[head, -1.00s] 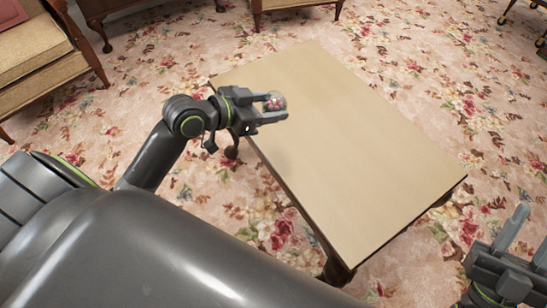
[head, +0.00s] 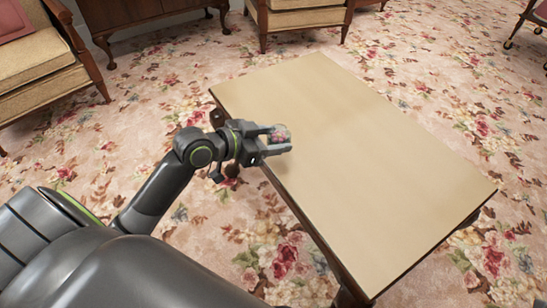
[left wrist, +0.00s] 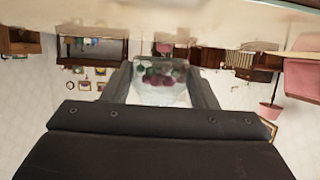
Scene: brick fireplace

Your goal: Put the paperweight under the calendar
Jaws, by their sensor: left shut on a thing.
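My left gripper (head: 279,141) is shut on the paperweight (head: 281,132), a small clear glass piece with pink and dark colours inside. The gripper holds it over the left edge of the low wooden table in the head view. In the left wrist view the paperweight (left wrist: 160,80) sits between the two fingers. No calendar can be made out in these frames.
The pale tabletop (head: 360,150) is bare. A cushioned armchair (head: 45,60) stands at the upper left, another chair (head: 300,18) and a dark wooden cabinet (head: 150,15) at the back. Flowered carpet (head: 130,90) surrounds the table.

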